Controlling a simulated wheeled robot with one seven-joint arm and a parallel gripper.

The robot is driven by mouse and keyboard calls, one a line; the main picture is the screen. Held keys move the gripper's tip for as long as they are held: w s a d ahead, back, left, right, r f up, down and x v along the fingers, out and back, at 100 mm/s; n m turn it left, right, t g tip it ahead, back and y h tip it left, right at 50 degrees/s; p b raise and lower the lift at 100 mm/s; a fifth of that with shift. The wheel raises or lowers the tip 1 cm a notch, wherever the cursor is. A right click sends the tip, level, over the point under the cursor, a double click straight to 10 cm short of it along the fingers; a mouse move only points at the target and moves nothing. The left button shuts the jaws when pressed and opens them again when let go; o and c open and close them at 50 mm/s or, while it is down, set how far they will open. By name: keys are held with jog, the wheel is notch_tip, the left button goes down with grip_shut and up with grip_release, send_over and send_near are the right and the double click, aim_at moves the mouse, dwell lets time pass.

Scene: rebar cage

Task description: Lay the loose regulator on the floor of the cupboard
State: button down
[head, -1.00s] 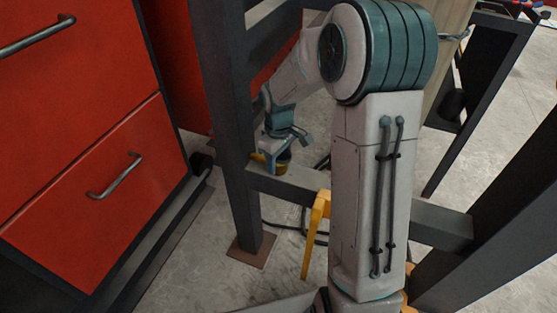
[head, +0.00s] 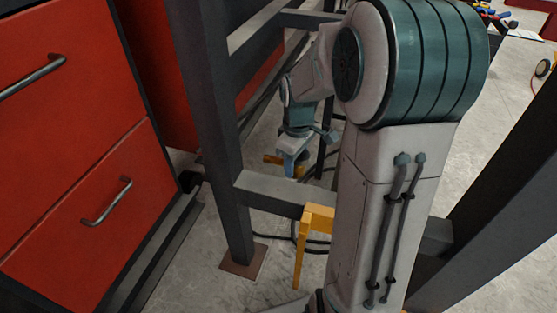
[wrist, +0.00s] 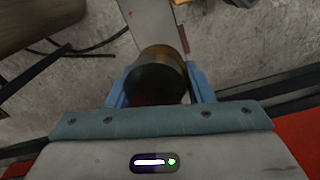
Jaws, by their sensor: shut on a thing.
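My gripper (wrist: 160,82) has its two blue fingers shut on a short round object (wrist: 157,76), dark on its near face with a brassy yellow-brown side. I take it for the regulator. In the head view my gripper (head: 291,163) hangs low behind a dark frame beam, and an orange-yellow bit (head: 272,159) of the held object shows beside the fingers. The object is held above the concrete floor. I cannot make out a cupboard interior or its floor in either view.
A red drawer cabinet (head: 95,190) stands at the left. A dark steel post (head: 205,120) and cross beam (head: 268,192) stand close to my arm. A yellow bracket (head: 316,217) sits on the beam. Black cables (head: 290,236) lie on the concrete floor.

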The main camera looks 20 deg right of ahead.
aim_at(308, 158)
jog(key=shift+s+d+r, duration=0.5)
jog(key=shift+d+r, duration=0.05)
jog(key=shift+d, duration=0.1)
jog(key=shift+s+d+r, duration=0.45)
jog(key=shift+d+r, duration=0.05)
jog(key=shift+d, duration=0.15)
jog(key=w+a+f+m, duration=0.2)
jog(key=a, duration=0.1)
jog(key=w+a+f+m, duration=0.2)
jog(key=w+m, duration=0.1)
jog(key=w+a+f+m, duration=0.2)
jog(key=w+a, duration=0.1)
jog(key=shift+w+a+f, duration=0.1)
jog(key=shift+w+a, duration=0.1)
jog(key=shift+a, duration=0.15)
jog(key=shift+w+a+m+p, duration=0.15)
jog(key=shift+a+m+p, duration=0.15)
jog(key=shift+m+p, duration=0.15)
jog(key=r+p, duration=0.3)
jog(key=p, duration=0.3)
jog(key=s+r+p, duration=0.1)
jog(key=r+p, duration=0.3)
jog(key=p, duration=0.3)
jog(key=s+r+p, duration=0.1)
jog(key=r+p, duration=0.2)
jog(key=p, duration=0.4)
jog(key=shift+s+d+r, duration=0.1)
jog(key=shift+r, duration=0.15)
jog(key=shift+s, duration=0.15)
